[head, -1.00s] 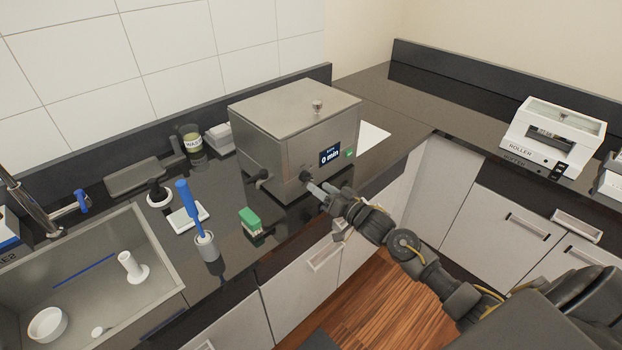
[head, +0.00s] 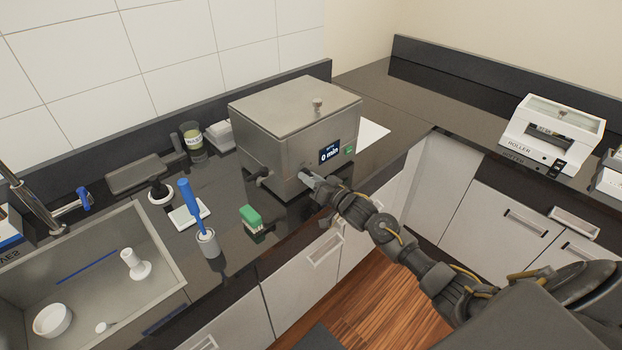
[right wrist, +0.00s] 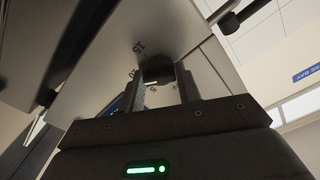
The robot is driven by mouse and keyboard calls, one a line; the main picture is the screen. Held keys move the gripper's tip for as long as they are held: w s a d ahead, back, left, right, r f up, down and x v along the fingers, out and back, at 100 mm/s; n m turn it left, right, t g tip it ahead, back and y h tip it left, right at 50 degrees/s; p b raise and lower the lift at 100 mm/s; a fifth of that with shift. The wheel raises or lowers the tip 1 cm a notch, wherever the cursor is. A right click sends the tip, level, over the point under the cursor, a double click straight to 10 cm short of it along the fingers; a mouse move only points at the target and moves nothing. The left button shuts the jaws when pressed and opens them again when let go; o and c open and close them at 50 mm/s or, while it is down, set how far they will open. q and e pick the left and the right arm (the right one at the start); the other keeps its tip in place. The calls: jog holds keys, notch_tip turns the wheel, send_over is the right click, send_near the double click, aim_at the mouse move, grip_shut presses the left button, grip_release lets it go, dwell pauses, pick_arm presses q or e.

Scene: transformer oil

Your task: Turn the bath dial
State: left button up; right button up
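The steel bath (head: 290,125) stands on the dark counter, its display reading 0 min. Its black dial sits low on the front face and is mostly hidden by my right gripper (head: 309,181) in the head view. In the right wrist view the black dial (right wrist: 157,70) lies between the two fingers of my right gripper (right wrist: 159,85), with printed marks around it. The fingers are open, one on each side of the dial; a narrow gap seems to show, though contact is hard to tell. My left gripper is not in view.
A black tap or spout (head: 262,174) sticks out at the bath's left corner. A green-topped block (head: 251,216), a blue-handled tool in a holder (head: 206,242) and a sink (head: 150,302) are to the left. A white roller machine (head: 552,135) stands at the right.

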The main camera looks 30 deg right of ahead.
jog(key=shift+c, duration=0.6)
jog(key=shift+n, duration=0.4)
jog(key=n+b, duration=0.1)
jog(key=n, duration=0.3)
jog(key=shift+f+n, duration=0.1)
jog(key=shift+n, duration=0.2)
jog(key=n+b, duration=0.2)
jog(key=n, duration=0.4)
jog(key=shift+n, duration=0.3)
jog(key=n+b, duration=0.2)
jog(key=n, duration=0.4)
jog(key=shift+b, duration=0.4)
jog(key=n+b, duration=0.2)
jog(key=n, duration=0.3)
jog(key=shift+n+b, duration=0.3)
jog(key=shift+n, duration=0.1)
